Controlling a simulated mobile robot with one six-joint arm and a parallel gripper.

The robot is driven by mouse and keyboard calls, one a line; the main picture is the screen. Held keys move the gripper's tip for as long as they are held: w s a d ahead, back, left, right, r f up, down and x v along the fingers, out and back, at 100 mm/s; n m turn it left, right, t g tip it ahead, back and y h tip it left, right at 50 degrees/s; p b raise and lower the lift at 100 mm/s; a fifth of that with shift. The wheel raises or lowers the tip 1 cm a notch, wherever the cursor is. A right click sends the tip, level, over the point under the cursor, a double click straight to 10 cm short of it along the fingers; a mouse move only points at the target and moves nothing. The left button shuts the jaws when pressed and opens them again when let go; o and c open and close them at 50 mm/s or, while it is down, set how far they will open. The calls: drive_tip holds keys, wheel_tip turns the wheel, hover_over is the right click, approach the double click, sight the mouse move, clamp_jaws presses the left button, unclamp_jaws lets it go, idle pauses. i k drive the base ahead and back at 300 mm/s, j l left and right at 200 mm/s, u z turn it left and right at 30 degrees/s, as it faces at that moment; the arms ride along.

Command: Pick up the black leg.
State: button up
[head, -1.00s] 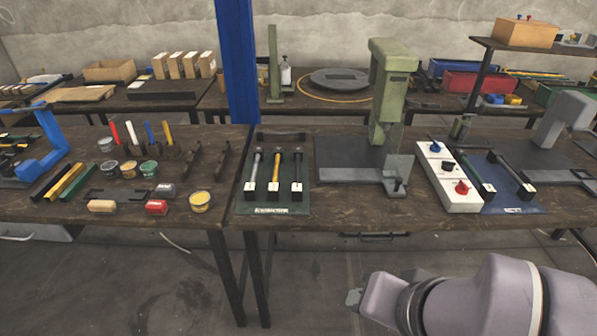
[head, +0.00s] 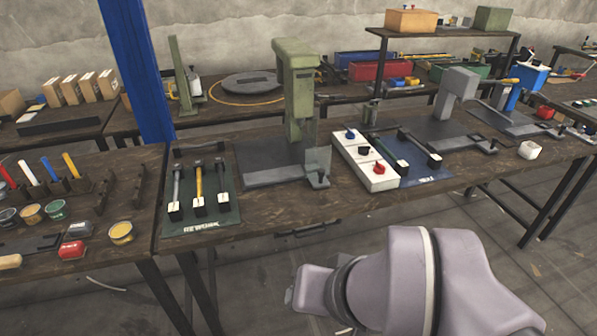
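Two dark legs show. One black leg (head: 220,180) lies on the green rework mat (head: 205,221), right of a yellow leg (head: 199,182) and a grey leg (head: 177,187). Each has a pale-faced block at its near end. Another black leg (head: 418,146) lies on the blue mat (head: 432,172), right of a dark green leg (head: 388,147). Both black legs rest on their mats with nothing holding them. My pale arm crosses the bottom of the head view, well in front of the bench. The fingers of my gripper cannot be made out.
A white box (head: 364,161) with blue, black and red knobs stands between the mats. A grey press (head: 456,95) is farther right. Paint pots and coloured tools crowd the left bench. A blue post (head: 140,70) rises behind.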

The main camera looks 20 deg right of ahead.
sight(224, 203)
drive_tip(key=i+j, duration=0.25)
drive_tip(key=i, duration=0.2)
drive_tip(key=i+j, duration=0.25)
drive_tip(key=i, duration=0.2)
drive_tip(key=i+j, duration=0.3)
drive_tip(key=i, duration=0.15)
